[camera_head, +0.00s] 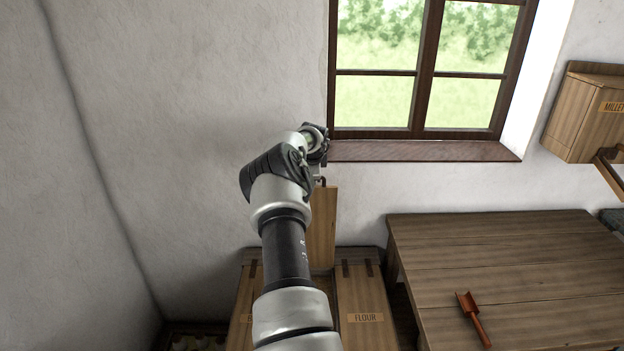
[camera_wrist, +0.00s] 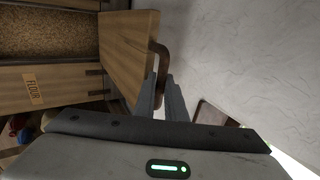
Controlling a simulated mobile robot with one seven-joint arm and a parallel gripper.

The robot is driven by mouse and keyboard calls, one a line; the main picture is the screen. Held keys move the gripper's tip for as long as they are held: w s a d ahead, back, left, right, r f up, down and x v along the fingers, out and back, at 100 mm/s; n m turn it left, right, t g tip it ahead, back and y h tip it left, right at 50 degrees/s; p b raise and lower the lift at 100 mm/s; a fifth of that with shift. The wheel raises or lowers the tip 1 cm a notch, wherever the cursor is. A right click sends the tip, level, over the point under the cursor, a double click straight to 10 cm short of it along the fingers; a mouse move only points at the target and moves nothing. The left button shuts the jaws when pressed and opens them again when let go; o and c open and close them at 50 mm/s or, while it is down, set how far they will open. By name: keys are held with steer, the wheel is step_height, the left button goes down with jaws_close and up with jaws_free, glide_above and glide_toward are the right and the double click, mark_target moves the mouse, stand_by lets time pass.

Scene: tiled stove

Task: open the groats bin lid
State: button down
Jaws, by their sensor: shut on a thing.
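The groats bin lid (camera_head: 323,228) is the raised wooden lid between two closed lids, standing about upright against the wall in the head view. My gripper (camera_head: 319,178) is at its top edge. In the wrist view the lid (camera_wrist: 126,45) stands beside the open bin (camera_wrist: 50,36), which is filled with brown grain. My gripper (camera_wrist: 162,84) is shut on the lid's dark curved handle (camera_wrist: 162,56). No groats label shows; my arm hides much of the bin in the head view.
The flour bin's closed lid (camera_head: 362,300) is right of the open bin. Another closed lid (camera_head: 247,300) is on the left. A wooden table (camera_head: 500,255) with a reddish scoop (camera_head: 472,312) stands right. The window sill (camera_head: 425,151) juts out close to my gripper.

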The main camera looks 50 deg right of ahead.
steer(key=shift+s+a+f, duration=0.1)
steer(key=shift+s+f, duration=0.05)
steer(key=shift+f, duration=0.2)
steer(key=c, duration=1.8)
jaws_free()
steer(key=shift+s, duration=0.1)
steer(key=shift+f, duration=0.1)
steer(key=v, duration=0.6)
steer(key=b+v, duration=0.1)
steer(key=v, duration=0.5)
steer(key=w+b+v, duration=0.1)
steer(key=v, duration=0.5)
steer(key=shift+s+r, duration=0.1)
steer(key=shift+r, duration=0.35)
